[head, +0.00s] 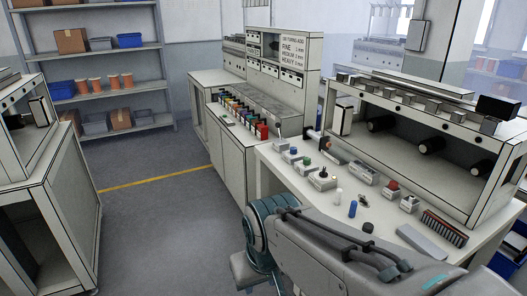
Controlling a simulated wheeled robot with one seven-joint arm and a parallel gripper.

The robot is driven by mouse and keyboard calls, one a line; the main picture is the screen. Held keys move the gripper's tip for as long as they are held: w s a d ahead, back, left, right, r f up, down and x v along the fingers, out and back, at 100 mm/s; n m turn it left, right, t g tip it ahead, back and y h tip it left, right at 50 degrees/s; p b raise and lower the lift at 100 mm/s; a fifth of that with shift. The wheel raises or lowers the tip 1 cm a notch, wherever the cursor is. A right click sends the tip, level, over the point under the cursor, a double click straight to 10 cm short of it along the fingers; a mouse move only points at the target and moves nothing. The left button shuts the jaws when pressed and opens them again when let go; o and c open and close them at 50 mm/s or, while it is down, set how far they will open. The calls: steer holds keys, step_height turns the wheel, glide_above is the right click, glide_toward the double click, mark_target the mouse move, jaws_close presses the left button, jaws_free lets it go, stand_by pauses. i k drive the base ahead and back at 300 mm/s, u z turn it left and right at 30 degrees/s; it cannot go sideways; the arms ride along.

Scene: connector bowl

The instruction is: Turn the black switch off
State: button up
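Several small grey control boxes stand on the light workbench (268,157) at the right. One box near the front left of this group carries what looks like a black switch (323,173). Its on or off position is too small to tell. My gripper is not visible.
Boxes with blue (293,151), green (304,160) and red (392,186) tops stand nearby. A blue cylinder (353,209), a white piece (338,197) and a black round piece (367,228) are near the front. A shelved unit (470,205) backs the bench. Open floor (160,220) lies left.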

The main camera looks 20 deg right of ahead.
mark_target(323, 173)
steer(key=z, duration=0.3)
steer(key=i, duration=1.6)
steer(key=z, duration=0.6)
